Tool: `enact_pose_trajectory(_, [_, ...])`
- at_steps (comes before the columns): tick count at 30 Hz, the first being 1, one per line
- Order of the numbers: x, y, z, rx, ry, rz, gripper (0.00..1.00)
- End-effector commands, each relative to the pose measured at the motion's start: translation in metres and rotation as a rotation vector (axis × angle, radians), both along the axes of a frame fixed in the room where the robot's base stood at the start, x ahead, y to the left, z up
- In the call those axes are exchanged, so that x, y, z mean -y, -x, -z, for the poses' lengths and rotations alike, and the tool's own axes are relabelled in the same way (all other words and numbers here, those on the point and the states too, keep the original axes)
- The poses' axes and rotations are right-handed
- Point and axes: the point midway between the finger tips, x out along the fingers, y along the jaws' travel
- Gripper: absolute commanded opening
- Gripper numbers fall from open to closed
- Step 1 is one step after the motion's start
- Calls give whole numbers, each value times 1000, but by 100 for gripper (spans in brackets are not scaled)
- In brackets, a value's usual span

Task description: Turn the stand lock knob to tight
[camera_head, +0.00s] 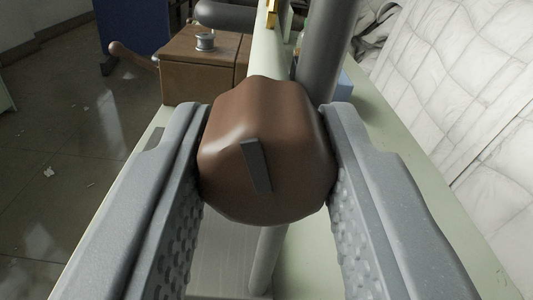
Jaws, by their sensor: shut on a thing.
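The stand lock knob (228,178) is a large brown, lobed knob with a dark grey raised mark on its face. The mark is close to upright, with its top leaning a little left. My gripper (267,155) is shut on the knob, with one grey finger against its left side and one against its right side. A dark grey post (327,50) rises behind the knob. The back of the knob and its joint to the stand are hidden.
A brown box (190,75) with a small metal spool (205,41) on top stands behind to the left. A pale green surface (400,190) runs beneath. White quilted duvet material (460,90) fills the right side. Open tiled floor (60,150) lies at left.

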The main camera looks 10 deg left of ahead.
Motion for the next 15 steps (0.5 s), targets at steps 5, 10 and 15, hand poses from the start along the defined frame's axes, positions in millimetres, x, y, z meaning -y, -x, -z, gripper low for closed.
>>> enact_pose_trajectory(5, [1,-1,-2,40,149,1,8])
enact_pose_trajectory(10, [1,-1,-2,73,270,1,8])
enact_pose_trajectory(15, [2,-1,-2,96,360,1,8])
